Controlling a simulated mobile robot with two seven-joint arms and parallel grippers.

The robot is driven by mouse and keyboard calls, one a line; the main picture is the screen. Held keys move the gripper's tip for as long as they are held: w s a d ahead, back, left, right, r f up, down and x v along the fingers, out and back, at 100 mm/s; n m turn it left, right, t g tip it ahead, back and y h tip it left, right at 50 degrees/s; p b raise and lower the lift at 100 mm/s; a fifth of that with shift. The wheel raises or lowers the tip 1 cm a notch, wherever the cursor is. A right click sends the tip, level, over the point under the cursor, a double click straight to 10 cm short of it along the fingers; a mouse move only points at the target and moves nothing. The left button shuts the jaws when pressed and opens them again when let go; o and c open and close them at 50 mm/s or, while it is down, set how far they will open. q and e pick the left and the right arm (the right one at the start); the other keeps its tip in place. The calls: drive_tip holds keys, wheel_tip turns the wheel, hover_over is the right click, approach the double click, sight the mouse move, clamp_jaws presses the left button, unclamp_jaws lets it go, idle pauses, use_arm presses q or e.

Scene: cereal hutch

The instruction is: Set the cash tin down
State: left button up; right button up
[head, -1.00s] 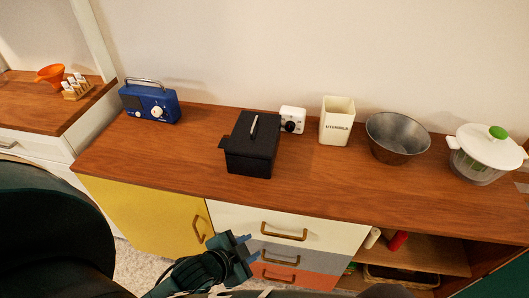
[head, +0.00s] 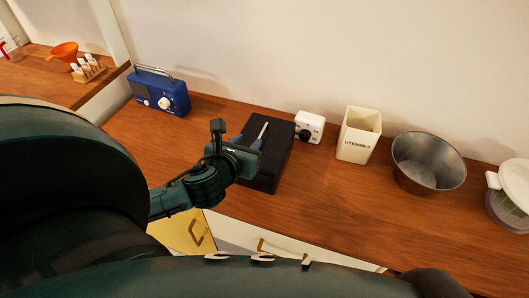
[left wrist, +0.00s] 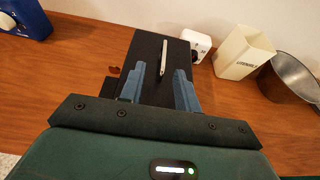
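The cash tin is a black box (head: 274,158) with a light metal bar handle on its lid. It stands on the wooden counter, and it also shows in the left wrist view (left wrist: 144,58). My left gripper (head: 250,141) is over the tin's near left part. In the left wrist view its two blue fingers (left wrist: 159,80) are spread apart, with the handle (left wrist: 165,57) beyond and between them, and nothing is gripped. The tin's near left side is partly hidden by the gripper in the head view. My right gripper is not in view.
A blue radio (head: 160,92) stands left of the tin. A small white device (head: 309,127), a cream utensil pot (head: 359,135), a metal bowl (head: 429,162) and a white-lidded spinner (head: 512,190) stand to the right. The counter's front strip (head: 330,215) is clear.

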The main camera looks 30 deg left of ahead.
sight(263, 130)
use_arm(q)
drive_tip(key=x, duration=0.4)
drive_tip(key=shift+w+f, duration=0.15)
drive_tip(key=shift+w, duration=0.1)
drive_tip(key=shift+d+p+x, duration=0.15)
drive_tip(key=shift+d+x, duration=0.05)
drive_tip(key=shift+x, duration=1.15)
drive_tip(key=shift+d+p+x, duration=0.15)
drive_tip(key=shift+x, duration=1.15)
drive_tip(key=shift+f, duration=0.1)
drive_tip(key=shift+c, duration=0.5)
clamp_jaws()
drive_tip(key=shift+w, duration=0.1)
